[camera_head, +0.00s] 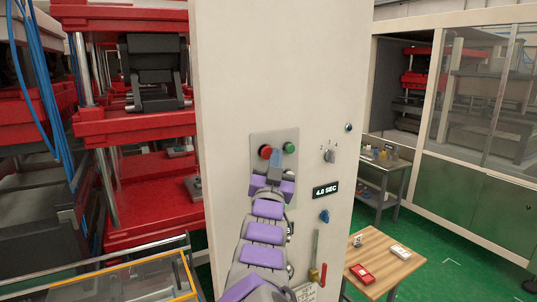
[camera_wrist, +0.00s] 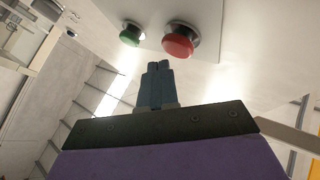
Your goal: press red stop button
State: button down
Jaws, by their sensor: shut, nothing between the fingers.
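The red stop button (camera_head: 265,152) is a round red cap on a grey plate (camera_head: 259,140) on the front of a white control cabinet. A green button (camera_head: 289,147) sits just to its right. In the wrist view, the red button (camera_wrist: 179,40) is at the upper middle and the green button (camera_wrist: 131,33) is to its left. My gripper (camera_head: 275,155) is shut and empty. In the head view its fingertips are just below and between the two buttons. In the wrist view my gripper (camera_wrist: 157,68) points toward the plate, apart from the red button by a small visible gap.
The cabinet also carries a rotary switch (camera_head: 329,155), a "4.0 SEC" display (camera_head: 325,190) and a blue knob (camera_head: 324,216). A red press machine (camera_head: 150,190) stands at left. A wooden table (camera_head: 385,262) with a red tray stands at lower right on the green floor.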

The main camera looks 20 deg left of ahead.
jog(key=shift+a, duration=0.15)
jog(key=shift+w+a, duration=0.15)
jog(key=shift+a, duration=0.25)
jog(key=shift+w, duration=0.1)
dwell(0.6)
jog(key=shift+f, duration=0.1)
jog(key=shift+s+d+f+b, duration=0.1)
jog(key=shift+s+d+b, duration=0.3)
jog(key=shift+s+b, duration=0.3)
jog(key=shift+d, duration=0.1)
